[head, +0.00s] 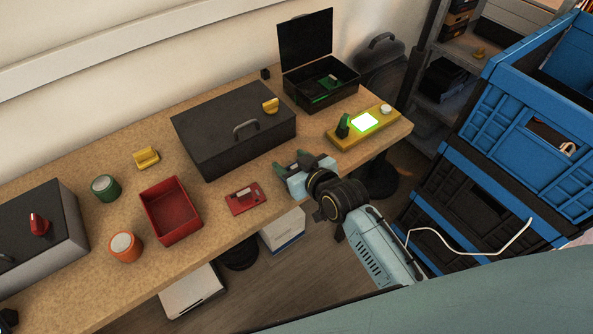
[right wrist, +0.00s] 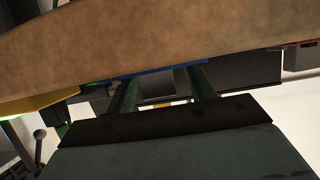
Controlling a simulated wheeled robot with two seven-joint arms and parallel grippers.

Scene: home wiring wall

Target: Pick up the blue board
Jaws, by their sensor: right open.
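The blue board shows in the right wrist view as a thin blue strip (right wrist: 160,72) along the table edge, at the tips of my right gripper's two fingers. In the head view I cannot make it out clearly; my right gripper (head: 292,163) covers that spot. That gripper is open, its fingers at the front edge of the wooden table, between the black case and the yellow unit. In the right wrist view its fingers (right wrist: 164,88) stand apart, one near each end of the strip. I cannot tell if they touch the board. My left gripper is not in view.
A black case (head: 225,140) lies behind the gripper. A red board (head: 245,199) lies to its left, beside a red bin (head: 170,210). Blue crates (head: 535,140) stand beyond.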

